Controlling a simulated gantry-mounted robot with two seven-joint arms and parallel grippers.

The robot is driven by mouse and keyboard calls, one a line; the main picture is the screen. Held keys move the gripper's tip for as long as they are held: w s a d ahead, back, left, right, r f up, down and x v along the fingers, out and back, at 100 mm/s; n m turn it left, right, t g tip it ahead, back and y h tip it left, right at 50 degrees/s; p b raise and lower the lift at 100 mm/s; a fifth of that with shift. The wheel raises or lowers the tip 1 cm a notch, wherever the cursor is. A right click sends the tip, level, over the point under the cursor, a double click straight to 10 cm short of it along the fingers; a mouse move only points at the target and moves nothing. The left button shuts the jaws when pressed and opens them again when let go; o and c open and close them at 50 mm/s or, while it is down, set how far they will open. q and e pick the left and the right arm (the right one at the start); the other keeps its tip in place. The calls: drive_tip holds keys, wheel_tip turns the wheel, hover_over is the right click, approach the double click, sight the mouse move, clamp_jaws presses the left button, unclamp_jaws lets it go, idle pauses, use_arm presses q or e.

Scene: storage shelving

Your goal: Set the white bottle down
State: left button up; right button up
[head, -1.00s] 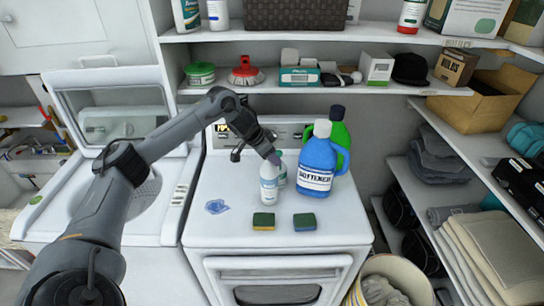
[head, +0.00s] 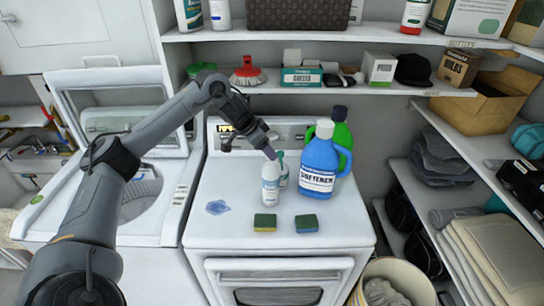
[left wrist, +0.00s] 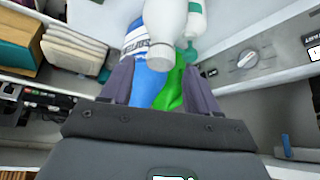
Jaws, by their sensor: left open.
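The white bottle (head: 270,184) stands upright on the white machine top (head: 224,186), left of the blue softener jug (head: 318,166). My left gripper (head: 269,153) is above the bottle's top, its fingers pointing down toward it. In the left wrist view the fingers (left wrist: 160,82) are spread apart, with nothing between them. There the white bottle (left wrist: 166,28) shows just beyond the fingertips, its top end toward the gripper. A second white bottle with a teal cap (head: 283,170) stands close behind it, partly hidden. My right gripper is not in view.
A green jug (head: 341,137) stands behind the blue jug. Two sponges, left (head: 265,222) and right (head: 306,223), lie near the front edge. A blue translucent patch (head: 217,207) lies at left. A shelf (head: 330,89) with boxes overhangs the back. The front left top is clear.

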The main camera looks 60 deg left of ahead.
use_arm(q)
drive_tip(key=shift+o, duration=0.2)
drive_tip(key=p+v, duration=0.1)
drive_tip(key=v, duration=0.4)
drive_tip(key=shift+s+r, duration=0.1)
drive_tip(key=shift+r, duration=0.2)
drive_tip(key=o, duration=0.6)
drive_tip(key=shift+s+r, duration=0.3)
drive_tip(key=shift+r, duration=0.15)
drive_tip(key=shift+o, duration=0.2)
